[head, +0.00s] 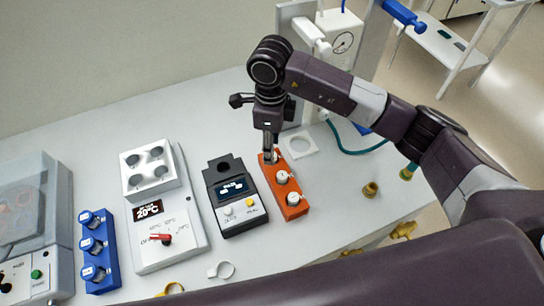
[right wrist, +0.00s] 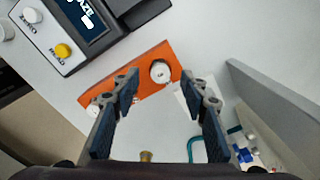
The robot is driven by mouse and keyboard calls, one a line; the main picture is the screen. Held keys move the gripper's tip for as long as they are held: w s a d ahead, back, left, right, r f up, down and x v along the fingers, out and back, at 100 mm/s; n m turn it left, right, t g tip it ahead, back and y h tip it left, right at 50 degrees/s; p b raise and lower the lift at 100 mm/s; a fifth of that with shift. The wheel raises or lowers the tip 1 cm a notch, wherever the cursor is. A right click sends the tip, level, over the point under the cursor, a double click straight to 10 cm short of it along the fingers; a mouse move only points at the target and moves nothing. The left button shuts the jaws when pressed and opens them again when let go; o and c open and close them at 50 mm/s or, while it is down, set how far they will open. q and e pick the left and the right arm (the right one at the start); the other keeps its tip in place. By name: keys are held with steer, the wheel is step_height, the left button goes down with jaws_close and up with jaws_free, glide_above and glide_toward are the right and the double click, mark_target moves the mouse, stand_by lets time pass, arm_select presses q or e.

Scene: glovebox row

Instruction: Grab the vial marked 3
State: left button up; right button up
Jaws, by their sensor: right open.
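An orange rack (head: 304,212) on the bench holds vials with white caps. Two caps show in the head view, the middle one (head: 281,177) and the near one (head: 293,198); their marks are too small to read surely. My right gripper (head: 270,156) points down over the far end of this rack and hides what stands there. In the right wrist view my right gripper (right wrist: 161,82) is open, with one white-capped vial (right wrist: 160,71) in the gap between and just beyond its fingertips. Another cap (right wrist: 94,106) shows beside the left finger. My left gripper is not in view.
A black device with a display (head: 236,187) stands close left of the orange rack. Further left are a white heater block (head: 167,222), a blue rack (head: 110,270) with several round tops and a clear-lidded machine (head: 28,215). A white square frame (head: 299,146) lies right of the gripper.

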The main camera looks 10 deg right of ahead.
steer(key=shift+f, duration=1.35)
jaws_close()
steer(key=shift+r, duration=0.1)
